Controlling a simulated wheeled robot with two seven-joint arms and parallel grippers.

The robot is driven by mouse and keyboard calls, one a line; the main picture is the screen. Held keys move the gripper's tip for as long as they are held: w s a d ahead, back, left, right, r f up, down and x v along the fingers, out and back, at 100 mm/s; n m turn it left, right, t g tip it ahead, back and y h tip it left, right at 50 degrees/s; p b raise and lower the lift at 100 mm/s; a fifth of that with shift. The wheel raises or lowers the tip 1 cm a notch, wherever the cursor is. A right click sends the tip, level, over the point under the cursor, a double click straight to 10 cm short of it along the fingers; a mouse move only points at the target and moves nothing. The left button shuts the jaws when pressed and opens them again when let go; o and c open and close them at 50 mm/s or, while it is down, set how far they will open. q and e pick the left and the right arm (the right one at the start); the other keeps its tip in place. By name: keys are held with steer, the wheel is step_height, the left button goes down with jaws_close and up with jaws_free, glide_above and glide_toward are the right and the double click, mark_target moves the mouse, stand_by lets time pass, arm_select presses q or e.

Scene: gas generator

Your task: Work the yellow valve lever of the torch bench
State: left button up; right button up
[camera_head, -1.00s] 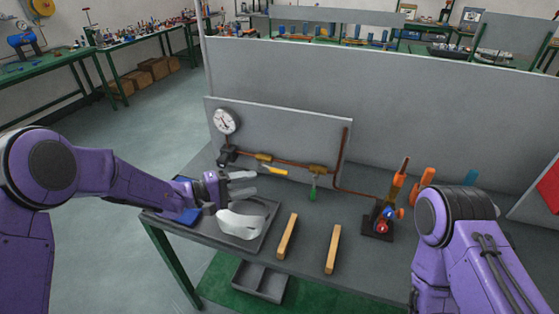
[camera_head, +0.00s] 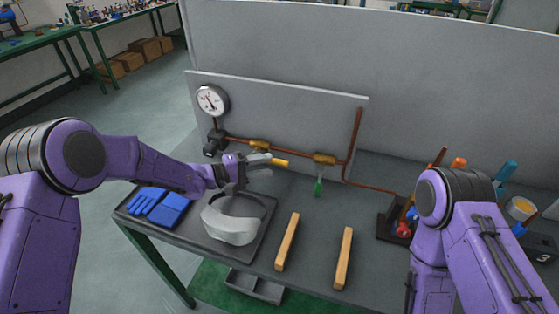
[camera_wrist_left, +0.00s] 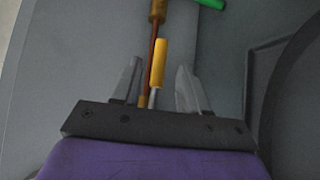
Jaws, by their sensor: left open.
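The yellow valve lever (camera_head: 280,162) sticks out to the right from the brass valve (camera_head: 260,146) on the copper pipe in front of the grey panel. My left gripper (camera_head: 262,167) is open at the lever, its fingers pointing right. In the left wrist view the yellow lever (camera_wrist_left: 160,64) lies between the two open fingers of my left gripper (camera_wrist_left: 160,85), and I see no finger touching it. In the head view the fingers partly hide the lever's inner end. My right arm shows at the right, but its gripper is out of view.
A green lever (camera_head: 318,187) hangs from a second brass valve (camera_head: 324,159). A pressure gauge (camera_head: 211,100) stands at the pipe's left end. A clear face shield (camera_head: 230,222) on a tray and blue gloves (camera_head: 160,205) lie below my left arm. Two wooden bars (camera_head: 287,242) lie in front.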

mark_target(276, 163)
arm_select(q)
steer(key=p+x, duration=0.1)
steer(key=x, duration=0.4)
steer(key=shift+w+d, duration=0.1)
steer(key=shift+d, duration=0.15)
jaws_close()
